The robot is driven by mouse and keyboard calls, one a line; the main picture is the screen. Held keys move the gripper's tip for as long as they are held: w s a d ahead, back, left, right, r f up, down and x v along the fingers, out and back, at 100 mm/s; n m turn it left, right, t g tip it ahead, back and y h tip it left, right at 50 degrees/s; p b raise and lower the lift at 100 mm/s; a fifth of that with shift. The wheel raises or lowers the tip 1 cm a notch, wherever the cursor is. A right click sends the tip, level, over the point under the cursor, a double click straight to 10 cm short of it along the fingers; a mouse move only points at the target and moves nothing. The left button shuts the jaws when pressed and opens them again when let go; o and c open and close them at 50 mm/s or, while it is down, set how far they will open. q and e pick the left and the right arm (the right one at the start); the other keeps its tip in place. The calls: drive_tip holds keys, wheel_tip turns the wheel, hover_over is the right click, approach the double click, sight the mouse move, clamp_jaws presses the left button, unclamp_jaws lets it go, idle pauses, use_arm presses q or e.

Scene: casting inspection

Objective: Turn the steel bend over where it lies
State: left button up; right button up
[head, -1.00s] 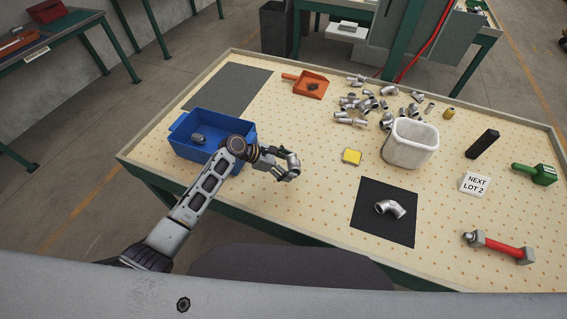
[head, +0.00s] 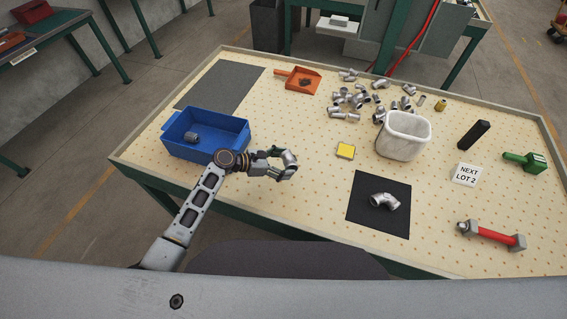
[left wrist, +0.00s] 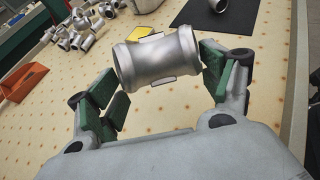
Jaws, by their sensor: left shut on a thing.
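A steel bend (head: 384,200) lies on a black mat (head: 365,219) at the front middle of the table. My left gripper (head: 284,167) is above the table to the left of the mat, apart from this bend. It is shut on a steel fitting (head: 290,158), held off the table. In the left wrist view the held fitting (left wrist: 156,61) is a short tube with rimmed ends between the green finger pads. The bend on the mat (left wrist: 219,5) is cut by the top edge there. My right gripper is not in view.
A blue bin (head: 240,137) with one fitting inside stands left of my gripper. A yellow block (head: 345,151), a white bin (head: 405,139) and several loose fittings lie farther back. Bare table separates gripper and mat.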

sight(283, 182)
use_arm(q)
drive_tip(key=shift+f+b, duration=1.9)
drive_tip(key=shift+f, duration=1.5)
drive_tip(key=shift+f+b, duration=0.7)
drive_tip(key=shift+f, duration=0.85)
drive_tip(key=shift+f, duration=0.2)
drive_tip(key=shift+f+b, duration=0.3)
drive_tip(key=shift+b, duration=0.1)
